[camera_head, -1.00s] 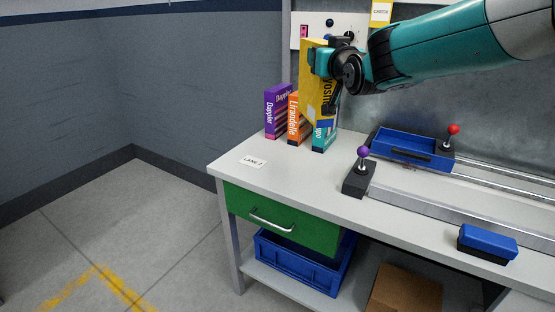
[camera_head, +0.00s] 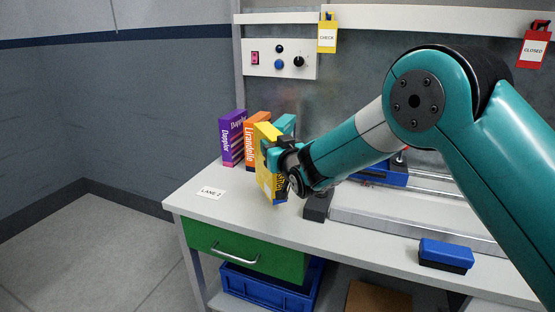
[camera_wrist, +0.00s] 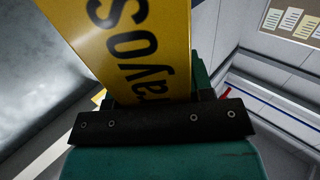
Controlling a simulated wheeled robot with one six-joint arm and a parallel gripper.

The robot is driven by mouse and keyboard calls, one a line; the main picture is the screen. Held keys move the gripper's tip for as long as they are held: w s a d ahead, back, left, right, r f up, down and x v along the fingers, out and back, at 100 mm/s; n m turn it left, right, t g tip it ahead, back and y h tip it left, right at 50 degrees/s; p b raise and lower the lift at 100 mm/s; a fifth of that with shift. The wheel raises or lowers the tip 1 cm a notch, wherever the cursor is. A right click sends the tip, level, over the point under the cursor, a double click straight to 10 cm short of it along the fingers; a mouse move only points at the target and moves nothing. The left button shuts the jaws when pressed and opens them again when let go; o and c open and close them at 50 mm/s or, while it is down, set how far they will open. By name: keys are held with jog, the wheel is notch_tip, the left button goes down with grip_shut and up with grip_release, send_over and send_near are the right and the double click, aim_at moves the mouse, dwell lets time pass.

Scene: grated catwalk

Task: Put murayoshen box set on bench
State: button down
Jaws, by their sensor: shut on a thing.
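The yellow murayoshen box set (camera_head: 264,180) is upright and a little tilted in the head view, at the front right of the row of boxes. My gripper (camera_head: 278,160) is shut on it from the right side. The wrist view shows its yellow face (camera_wrist: 135,45) with part of its black lettering between my fingers (camera_wrist: 155,100). The grey bench (camera_head: 235,215) lies right under the box. I cannot tell whether its lower edge touches the bench top.
A purple box (camera_head: 231,140), an orange box (camera_head: 254,133) and a teal box (camera_head: 288,123) stand behind it on the bench. A lane label (camera_head: 211,193) lies to the left. A rail (camera_head: 410,230) and a blue block (camera_head: 446,250) are to the right.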

jog(key=shift+d+f, duration=0.1)
jog(key=shift+f, duration=1.9)
jog(key=c, duration=0.5)
grip_release()
jog(key=shift+f, duration=0.1)
jog(key=shift+s, duration=0.1)
jog(key=s+d+r+m+g+h+b, duration=0.1)
jog(key=s+d+g+h, duration=0.15)
jog(key=s+d, duration=0.5)
jog(key=s+d+r+m+g+h+b, duration=0.15)
jog(key=s+d+g, duration=0.25)
jog(key=s, duration=0.7)
jog(key=s+d+n+g, duration=0.1)
jog(key=s+d+g, duration=0.1)
jog(key=s, duration=0.6)
jog(key=s+d+r+n+g, duration=0.1)
jog(key=s+g, duration=0.3)
jog(key=s, duration=0.5)
jog(key=s+d+r+n+g, duration=0.1)
jog(key=s+g, duration=0.3)
jog(key=s, duration=0.4)
jog(key=shift+s+d+r+n+y, duration=0.2)
jog(key=shift+s+d+n+y, duration=0.1)
jog(key=shift+d+n, duration=0.6)
